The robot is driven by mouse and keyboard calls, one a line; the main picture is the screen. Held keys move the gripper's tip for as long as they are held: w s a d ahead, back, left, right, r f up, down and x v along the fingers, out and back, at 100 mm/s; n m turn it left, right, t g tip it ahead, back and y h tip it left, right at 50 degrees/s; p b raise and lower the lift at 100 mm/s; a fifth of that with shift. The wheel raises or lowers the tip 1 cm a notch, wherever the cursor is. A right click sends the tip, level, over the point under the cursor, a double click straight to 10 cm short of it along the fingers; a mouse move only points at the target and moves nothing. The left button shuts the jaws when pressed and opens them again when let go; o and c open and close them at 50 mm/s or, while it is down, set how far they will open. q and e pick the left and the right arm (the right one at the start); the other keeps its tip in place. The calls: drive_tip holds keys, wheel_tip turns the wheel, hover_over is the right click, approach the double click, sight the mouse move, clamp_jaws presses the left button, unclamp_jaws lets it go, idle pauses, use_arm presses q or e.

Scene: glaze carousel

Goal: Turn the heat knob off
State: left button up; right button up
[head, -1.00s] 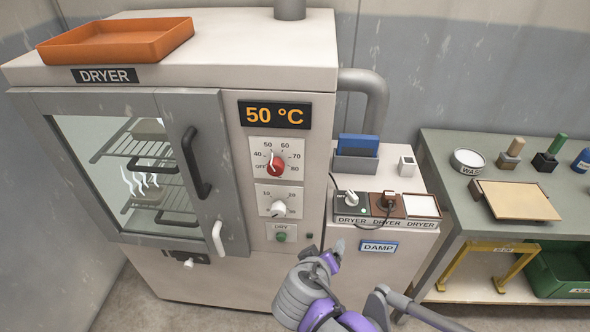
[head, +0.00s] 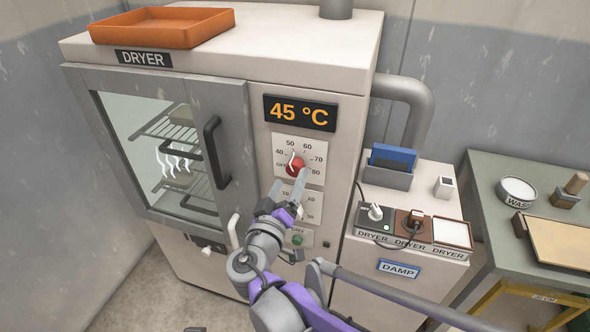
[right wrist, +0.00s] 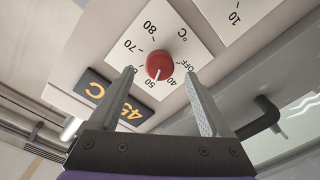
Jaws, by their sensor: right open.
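The red heat knob (head: 296,164) is on the dryer's front panel, below the display, on a scale with OFF and 40 to 80. Its white pointer points up and left, between 40 and 50. The display (head: 299,112) reads 45 °C. My right gripper (head: 289,184) is open and empty, with its fingertips just below the knob. In the right wrist view the knob (right wrist: 159,65) appears between the two spread fingers (right wrist: 159,76); I see no clear contact. My left gripper is not in view.
A second dial, with 10 and 20 marks, is partly hidden by my right gripper. A green button (head: 297,241) is below it. The dryer's black door handle (head: 214,152) stands out left of the knob. A side cabinet with sockets (head: 412,229) stands to the right.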

sight(294, 171)
drive_tip(key=x, duration=0.5)
drive_tip(key=shift+s, duration=0.1)
clamp_jaws()
idle(0.3)
